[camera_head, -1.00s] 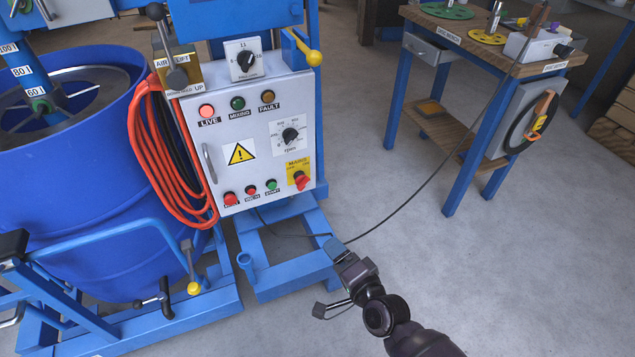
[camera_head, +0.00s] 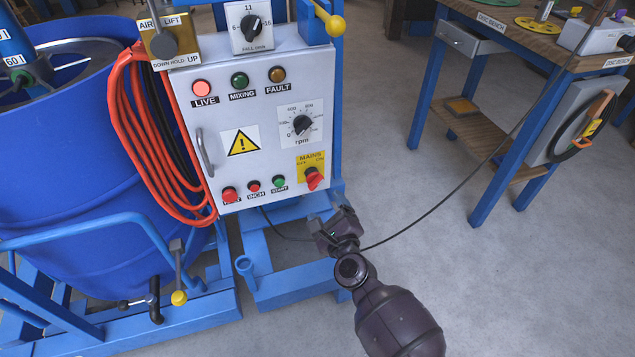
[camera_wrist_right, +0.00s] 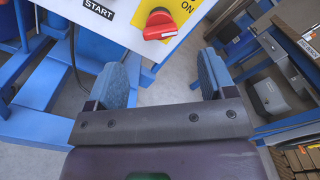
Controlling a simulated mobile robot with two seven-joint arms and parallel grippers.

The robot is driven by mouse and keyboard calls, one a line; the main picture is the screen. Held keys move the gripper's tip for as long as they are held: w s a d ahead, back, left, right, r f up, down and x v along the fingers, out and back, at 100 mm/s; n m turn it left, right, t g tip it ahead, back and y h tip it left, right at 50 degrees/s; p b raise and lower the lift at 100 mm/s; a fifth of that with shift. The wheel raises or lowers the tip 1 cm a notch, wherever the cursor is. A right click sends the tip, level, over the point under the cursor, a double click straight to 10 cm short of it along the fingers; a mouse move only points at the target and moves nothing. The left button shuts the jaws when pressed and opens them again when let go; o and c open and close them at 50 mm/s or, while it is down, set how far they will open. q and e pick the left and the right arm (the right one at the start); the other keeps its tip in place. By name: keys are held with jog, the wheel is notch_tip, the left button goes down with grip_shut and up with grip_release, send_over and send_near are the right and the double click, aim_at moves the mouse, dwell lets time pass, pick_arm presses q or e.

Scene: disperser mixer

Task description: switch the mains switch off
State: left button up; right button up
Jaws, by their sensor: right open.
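The mains switch (camera_head: 313,178) is a red rotary knob on a yellow plate at the lower right of the grey control panel (camera_head: 222,130). Its plate is marked MAINS, with ON at the right. In the right wrist view the red knob (camera_wrist_right: 159,25) lies ahead of the fingers, its handle tilted a little from level. My right gripper (camera_head: 334,215) is just below the panel's lower right corner. In the wrist view the gripper (camera_wrist_right: 166,85) has its two blue-grey fingers wide apart with nothing between them. The knob is beyond the fingertips, not touched. My left gripper is not in view.
The LIVE lamp (camera_head: 202,88) looks lit. A blue drum (camera_head: 70,170) with orange cable (camera_head: 130,150) stands left. A disc bench (camera_head: 520,50) stands right, with a dark cord across the floor.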

aim_at(316, 185)
jog(key=x, duration=0.2)
jog(key=b+x, duration=0.1)
jog(key=x, duration=0.4)
jog(key=shift+f, duration=0.3)
pick_arm(q)
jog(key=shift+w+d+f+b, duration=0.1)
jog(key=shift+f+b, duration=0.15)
jog(key=shift+b, duration=0.15)
pick_arm(e)
jog(key=shift+x, duration=1.05)
jog(key=shift+r, duration=0.2)
jog(key=c, duration=0.9)
jog(key=shift+c, duration=0.2)
